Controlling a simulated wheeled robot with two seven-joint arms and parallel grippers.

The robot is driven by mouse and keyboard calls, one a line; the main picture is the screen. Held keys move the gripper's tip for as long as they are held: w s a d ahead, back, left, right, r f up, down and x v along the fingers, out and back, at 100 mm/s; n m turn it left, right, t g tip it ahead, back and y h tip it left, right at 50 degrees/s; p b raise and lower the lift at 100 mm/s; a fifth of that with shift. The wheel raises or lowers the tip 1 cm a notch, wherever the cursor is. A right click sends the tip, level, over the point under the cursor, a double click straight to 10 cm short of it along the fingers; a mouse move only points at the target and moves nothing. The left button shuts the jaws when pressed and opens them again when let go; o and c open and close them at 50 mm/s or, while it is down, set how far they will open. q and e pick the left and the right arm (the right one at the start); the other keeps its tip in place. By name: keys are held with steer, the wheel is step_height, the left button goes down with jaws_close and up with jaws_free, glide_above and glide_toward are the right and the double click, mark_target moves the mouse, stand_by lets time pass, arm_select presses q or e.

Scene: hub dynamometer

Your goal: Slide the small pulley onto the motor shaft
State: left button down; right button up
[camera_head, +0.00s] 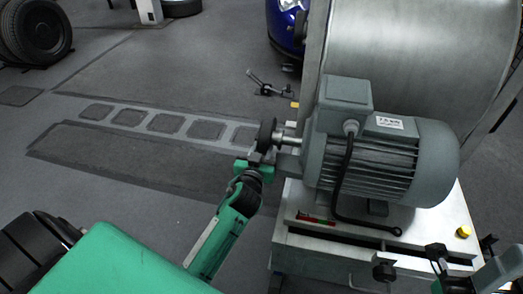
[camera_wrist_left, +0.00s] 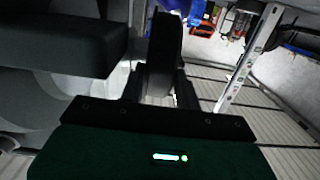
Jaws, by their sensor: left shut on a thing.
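The small pulley (camera_head: 266,134) is a dark disc, seen nearly edge-on at the free end of the silver motor shaft (camera_head: 289,141). My left gripper (camera_head: 259,160) is shut on the pulley from below. I cannot tell whether the shaft tip is inside the bore or only against it. Bare shaft shows between the pulley and the grey motor (camera_head: 365,155). In the left wrist view the pulley (camera_wrist_left: 164,50) stands upright as a dark shape beyond the gripper's base. My right gripper (camera_head: 440,262) seems to show in part at the lower right; its jaws are unclear.
The motor stands on a pale bench (camera_head: 335,246) beside a large metal drum (camera_head: 420,50). A red-handled tool (camera_head: 316,218) lies on the bench, and a black cable hangs from the motor. A yellow knob (camera_head: 463,231) is at the right.

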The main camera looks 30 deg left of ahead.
arm_select(q)
steer(key=shift+d, duration=0.1)
steer(key=shift+w+d+r, duration=0.1)
steer(key=shift+w+d, duration=0.15)
steer(key=shift+d, duration=0.5)
steer(key=shift+d+f, duration=0.2)
steer(key=shift+d, duration=0.1)
stand_by(0.3)
steer(key=c, duration=0.6)
jaws_free()
steer(key=shift+f, duration=0.1)
